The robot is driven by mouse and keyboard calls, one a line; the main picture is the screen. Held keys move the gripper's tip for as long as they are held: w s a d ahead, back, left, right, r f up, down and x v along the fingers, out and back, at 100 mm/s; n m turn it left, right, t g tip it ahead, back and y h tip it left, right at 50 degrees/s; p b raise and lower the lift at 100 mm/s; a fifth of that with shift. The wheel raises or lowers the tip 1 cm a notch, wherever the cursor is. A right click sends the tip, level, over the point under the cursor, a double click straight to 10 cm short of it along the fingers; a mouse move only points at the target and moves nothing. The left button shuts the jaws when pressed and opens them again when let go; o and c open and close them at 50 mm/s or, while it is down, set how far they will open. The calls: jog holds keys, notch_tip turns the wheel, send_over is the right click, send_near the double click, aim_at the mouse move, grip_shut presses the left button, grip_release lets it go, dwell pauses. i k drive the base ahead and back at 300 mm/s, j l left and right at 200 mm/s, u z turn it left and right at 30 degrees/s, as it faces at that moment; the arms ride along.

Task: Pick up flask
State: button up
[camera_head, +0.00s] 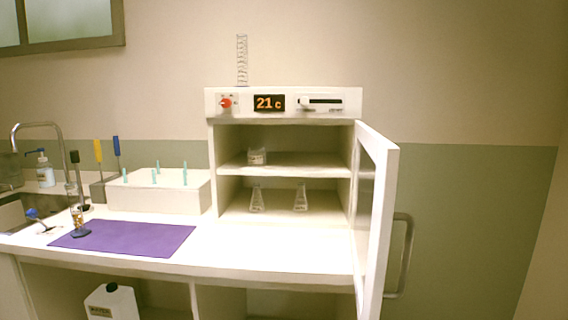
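Two small clear conical flasks stand upright on the lower shelf of the open white cabinet. One flask (257,199) is on the left and the other flask (301,198) is to its right, with a gap between them. A short, wide glass vessel (257,156) sits on the upper shelf; it is too small to tell its kind. A small glass vessel with amber contents (78,218) stands on a dark base on the purple mat. My gripper is not in view.
The cabinet door (375,215) stands open toward me on the right. A white rack with pale green pegs (160,199) is left of the cabinet. The purple mat (135,238) is mostly bare. A sink with a tap (38,128) is at far left. The counter before the cabinet is clear.

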aim_at(257, 206)
jog(key=i+j+z, duration=0.2)
jog(key=j, duration=0.25)
jog(key=i+j+z, duration=0.2)
jog(key=j, duration=0.25)
jog(key=i+j+z, duration=0.1)
jog(key=j+z, duration=0.15)
jog(key=j, duration=0.2)
jog(key=i+j+z, duration=0.2)
jog(key=j, duration=0.3)
jog(key=j+z, duration=0.2)
jog(key=j, duration=0.3)
